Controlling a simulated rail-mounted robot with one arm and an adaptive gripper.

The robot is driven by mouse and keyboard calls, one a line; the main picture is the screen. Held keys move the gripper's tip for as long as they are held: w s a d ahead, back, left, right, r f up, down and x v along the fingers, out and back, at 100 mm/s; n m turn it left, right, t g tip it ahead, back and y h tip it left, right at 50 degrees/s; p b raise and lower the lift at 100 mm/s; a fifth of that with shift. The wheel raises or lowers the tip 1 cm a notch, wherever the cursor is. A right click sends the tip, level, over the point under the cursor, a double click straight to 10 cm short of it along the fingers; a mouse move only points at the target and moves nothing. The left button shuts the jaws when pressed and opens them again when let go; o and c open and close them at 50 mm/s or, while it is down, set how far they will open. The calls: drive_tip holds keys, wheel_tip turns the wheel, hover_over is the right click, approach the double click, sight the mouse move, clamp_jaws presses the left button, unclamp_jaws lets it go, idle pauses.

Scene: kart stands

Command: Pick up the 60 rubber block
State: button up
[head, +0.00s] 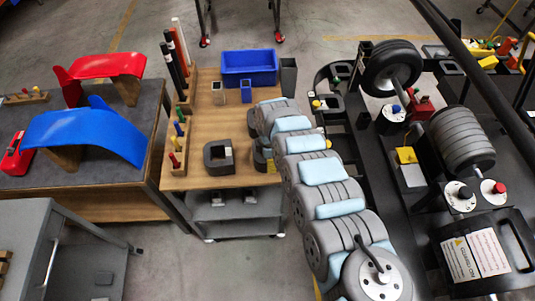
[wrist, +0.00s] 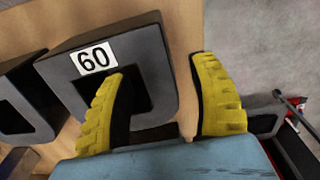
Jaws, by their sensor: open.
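The 60 rubber block (wrist: 153,52) is a dark U-shaped block with a white "60" label on its top face. It lies on the wooden table top. In the wrist view my gripper (wrist: 161,65) is open over it. The left yellow finger overlaps the block's opening and the right yellow finger is beyond its right side, so the right leg shows between them. Contact and finger depth cannot be told. In the head view my arm largely hides the gripper area, with a little yellow (head: 270,166) showing beside the arm.
Another dark U-shaped block (head: 217,154) lies to the left; part of one (wrist: 25,95) shows in the wrist view. The table (head: 206,122) also holds a blue bin (head: 249,65) and a rack of colored handles (head: 178,135). A black kart frame (head: 355,160) stands to the right.

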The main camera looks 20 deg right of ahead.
drive_tip(key=shift+f, duration=0.75)
drive_tip(key=shift+d, duration=0.1)
clamp_jaws()
drive_tip(key=shift+r, duration=0.15)
